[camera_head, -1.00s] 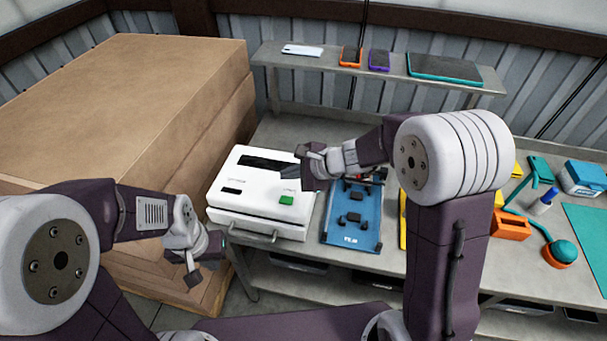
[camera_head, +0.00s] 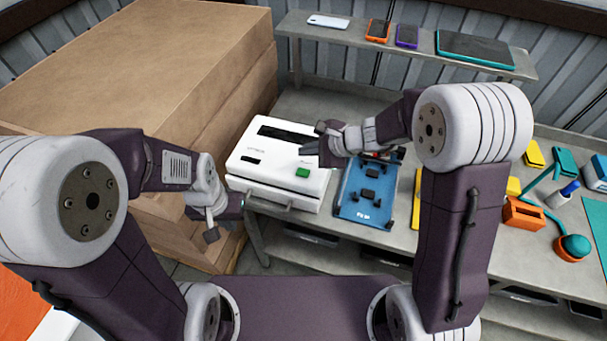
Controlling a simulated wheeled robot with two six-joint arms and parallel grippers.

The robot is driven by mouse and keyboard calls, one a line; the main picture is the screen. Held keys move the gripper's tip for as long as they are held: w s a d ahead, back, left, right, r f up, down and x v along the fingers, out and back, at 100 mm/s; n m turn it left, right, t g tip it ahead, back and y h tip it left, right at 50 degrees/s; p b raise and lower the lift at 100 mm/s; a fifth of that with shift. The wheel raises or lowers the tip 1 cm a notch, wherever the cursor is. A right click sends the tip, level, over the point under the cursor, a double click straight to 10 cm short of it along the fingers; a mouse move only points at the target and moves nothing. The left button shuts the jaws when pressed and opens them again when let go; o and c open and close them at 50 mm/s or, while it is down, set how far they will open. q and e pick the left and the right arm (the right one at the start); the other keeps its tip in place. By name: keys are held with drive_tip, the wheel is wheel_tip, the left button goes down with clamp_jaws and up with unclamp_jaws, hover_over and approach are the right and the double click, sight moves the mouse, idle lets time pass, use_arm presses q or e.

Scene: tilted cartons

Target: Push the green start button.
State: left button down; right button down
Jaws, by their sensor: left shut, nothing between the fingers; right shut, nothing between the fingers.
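The green start button (camera_head: 302,173) is on the front right of the top of a white machine (camera_head: 262,171), which stands on the grey workbench. My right gripper (camera_head: 306,150) is shut and empty. It is over the right part of the machine's top, a little behind the button in the picture; I cannot tell its height above the lid. My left gripper (camera_head: 211,234) is shut and empty, hanging low in front of the machine's left side, beside the cartons. The button is in plain view.
A blue tray (camera_head: 352,211) with black parts lies right of the machine. Large cartons (camera_head: 140,62) stand at the left. A shelf (camera_head: 400,44) behind holds phones and a tablet. An orange holder (camera_head: 522,214) and teal lamp (camera_head: 573,248) are at the right.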

sight(306, 173)
wheel_tip(306, 173, down, 6)
drive_tip(key=b, duration=0.4)
drive_tip(key=shift+w+a+r, duration=0.1)
drive_tip(key=shift+w, duration=0.05)
drive_tip(key=shift+f+b, duration=0.2)
drive_tip(key=shift+b, duration=0.15)
idle(1.2)
drive_tip(key=shift+f+b, duration=0.35)
drive_tip(key=shift+b, duration=0.2)
drive_tip(key=shift+f+b, duration=0.5)
drive_tip(key=shift+b, duration=0.1)
idle(0.5)
drive_tip(key=shift+r, duration=0.1)
drive_tip(key=shift+r+p, duration=0.7)
drive_tip(key=shift+r, duration=0.1)
drive_tip(key=shift+r, duration=0.1)
